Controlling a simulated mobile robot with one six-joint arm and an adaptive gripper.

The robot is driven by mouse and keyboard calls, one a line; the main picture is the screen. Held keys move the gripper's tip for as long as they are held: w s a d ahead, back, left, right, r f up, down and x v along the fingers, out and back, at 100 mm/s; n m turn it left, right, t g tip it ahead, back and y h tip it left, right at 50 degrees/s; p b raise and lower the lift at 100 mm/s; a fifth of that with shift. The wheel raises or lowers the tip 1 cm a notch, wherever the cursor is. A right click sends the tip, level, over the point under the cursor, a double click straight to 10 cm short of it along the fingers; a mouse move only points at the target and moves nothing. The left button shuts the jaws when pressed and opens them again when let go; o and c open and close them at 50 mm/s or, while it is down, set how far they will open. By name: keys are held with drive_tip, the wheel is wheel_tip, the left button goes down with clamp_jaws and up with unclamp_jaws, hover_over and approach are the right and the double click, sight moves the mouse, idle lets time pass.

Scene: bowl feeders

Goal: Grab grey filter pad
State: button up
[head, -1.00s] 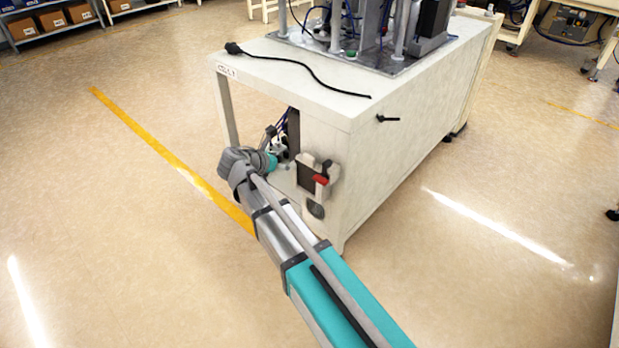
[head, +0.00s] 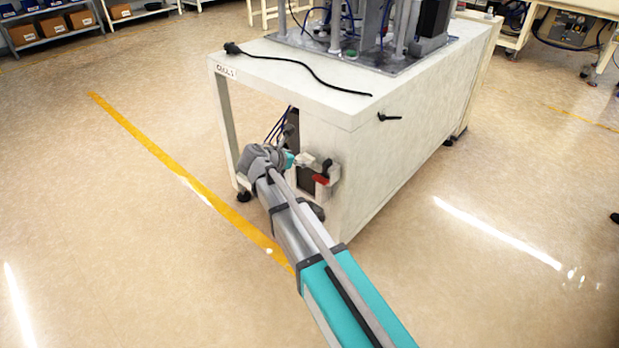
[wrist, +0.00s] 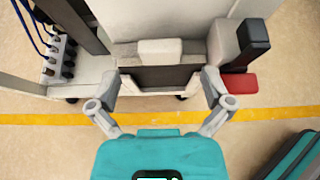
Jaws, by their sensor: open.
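In the wrist view a flat dark grey piece (wrist: 158,77), which looks like the grey filter pad, sits upright against a pale holder, with a whitish block (wrist: 160,50) at its top middle. My gripper (wrist: 161,76) is open. Its two grey fingers stand apart at the left and right ends of the dark grey piece; I cannot tell if they touch it. In the head view the dark grey piece (head: 305,178) shows in the holder on the cabinet's near end. My wrist is just left of it and the gripper's fingertips are hidden.
A black handle (wrist: 254,38) and a red block (wrist: 240,84) are just right of the right finger. Cables plug into a connector block (wrist: 62,58) at left. The white cabinet (head: 397,170) stands behind the holder. The floor around it is open, with a yellow line (head: 150,143).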

sight(307, 157)
drive_tip(key=b+x, duration=0.2)
drive_tip(key=x, duration=0.2)
drive_tip(key=shift+f, duration=0.1)
drive_tip(key=shift+w+d+f, duration=0.2)
drive_tip(key=shift+w+d, duration=0.15)
drive_tip(key=shift+w, duration=0.1)
drive_tip(key=c, duration=1.2)
drive_tip(key=shift+r, duration=0.2)
drive_tip(key=shift+c, duration=0.2)
wheel_tip(307, 157, up, 28)
drive_tip(key=p, duration=2.7)
drive_tip(key=shift+f+p, duration=0.2)
drive_tip(key=shift+p, duration=0.1)
